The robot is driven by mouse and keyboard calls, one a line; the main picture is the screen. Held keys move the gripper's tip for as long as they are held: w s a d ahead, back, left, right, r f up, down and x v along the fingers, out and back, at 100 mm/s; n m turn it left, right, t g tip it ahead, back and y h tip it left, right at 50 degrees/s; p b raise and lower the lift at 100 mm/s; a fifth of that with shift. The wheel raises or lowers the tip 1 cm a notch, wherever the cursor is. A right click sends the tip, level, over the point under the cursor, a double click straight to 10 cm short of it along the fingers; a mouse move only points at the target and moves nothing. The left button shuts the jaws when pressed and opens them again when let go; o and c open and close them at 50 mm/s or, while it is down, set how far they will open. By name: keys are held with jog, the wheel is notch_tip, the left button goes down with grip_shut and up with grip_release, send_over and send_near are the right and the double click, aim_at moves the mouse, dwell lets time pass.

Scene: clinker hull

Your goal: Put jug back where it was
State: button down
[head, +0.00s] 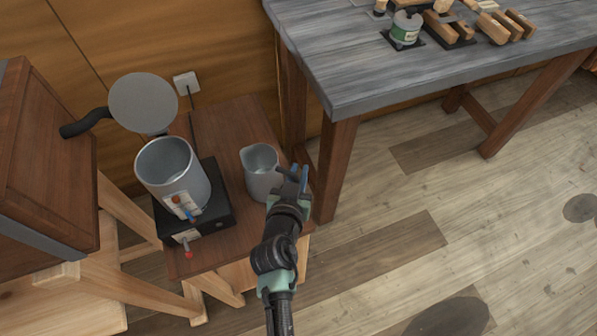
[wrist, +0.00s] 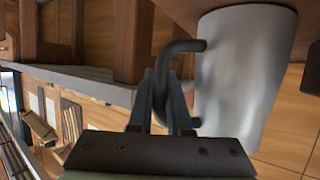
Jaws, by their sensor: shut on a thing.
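The jug (head: 261,172) is a grey metal vessel with an open top. It stands upright on, or just above, the right side of the small brown wooden table (head: 222,128); I cannot tell whether its base touches. My gripper (head: 293,180) reaches it from the right side in the head view. In the wrist view the jug (wrist: 243,80) fills the right part, and its dark curved handle (wrist: 170,70) passes between the fingers of my gripper (wrist: 172,92), which are shut on it. The inside bottom of the jug is hidden.
A metal pot (head: 172,172) with its round lid (head: 143,103) raised stands on a black base (head: 207,220) left of the jug. A grey-topped workbench (head: 400,65) with wooden blocks and a tin (head: 406,30) rises close on the right. A brown cabinet (head: 45,165) is at left.

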jog(key=shift+r, duration=0.1)
jog(key=c, duration=0.9)
grip_release()
jog(key=shift+o, duration=0.2)
jog(key=shift+s, duration=0.1)
jog(key=v, duration=1.1)
jog(key=shift+s+r, duration=0.2)
jog(key=shift+s, duration=0.15)
jog(key=shift+a, duration=0.15)
